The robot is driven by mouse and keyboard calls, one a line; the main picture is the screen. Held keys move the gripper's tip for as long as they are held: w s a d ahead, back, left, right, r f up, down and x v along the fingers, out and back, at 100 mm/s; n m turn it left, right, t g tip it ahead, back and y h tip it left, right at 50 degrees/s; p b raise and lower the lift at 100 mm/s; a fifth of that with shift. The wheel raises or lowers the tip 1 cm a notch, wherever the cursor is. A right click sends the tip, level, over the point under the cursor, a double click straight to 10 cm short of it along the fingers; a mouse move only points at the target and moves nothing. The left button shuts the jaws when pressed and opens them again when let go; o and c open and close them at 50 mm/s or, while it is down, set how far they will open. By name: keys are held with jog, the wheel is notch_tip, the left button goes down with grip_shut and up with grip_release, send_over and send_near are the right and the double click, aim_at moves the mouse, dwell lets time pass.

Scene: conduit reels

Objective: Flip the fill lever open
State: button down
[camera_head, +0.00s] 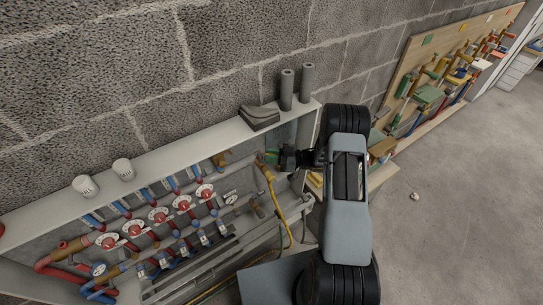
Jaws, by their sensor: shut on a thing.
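My gripper (284,158) is at the right end of the open manifold cabinet (150,166), with its black fingers pointing left. It is shut on a small green part (271,154), which looks like the fill lever. The fingers and arm hide most of this part, so its angle cannot be told. A yellow hose (272,186) hangs from a brass fitting just below and left of the fingertips.
Red-capped valves (157,215) and blue-marked pipes fill the cabinet to the left. A tool board (440,75) leans at the right. Open floor lies at right.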

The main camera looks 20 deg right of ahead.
jog(key=m+t+h, duration=0.1)
jog(key=t, duration=0.1)
jog(key=s+a+m+t+h+b, duration=0.1)
jog(key=m+t+h, duration=0.1)
jog(key=m+t+h+b, duration=0.1)
jog(key=m+t, duration=0.1)
jog(key=shift+s+a+f+h, duration=0.2)
jog(key=shift+s+h, duration=0.1)
jog(key=shift+h, duration=0.1)
jog(key=m+t+h+b, duration=0.2)
jog(key=m+h+b, duration=0.1)
jog(key=shift+s+a+t+h, duration=0.3)
jog(key=shift+a+t+h, duration=0.1)
jog(key=shift+a+r+m+t+h+b, duration=0.2)
jog(key=shift+m+t+h+b, duration=0.2)
jog(key=shift+m+h+b, duration=0.45)
jog(key=shift+h, duration=0.45)
jog(key=c, duration=1.1)
grip_release()
jog(key=shift+o, duration=0.2)
jog(key=shift+s, duration=0.1)
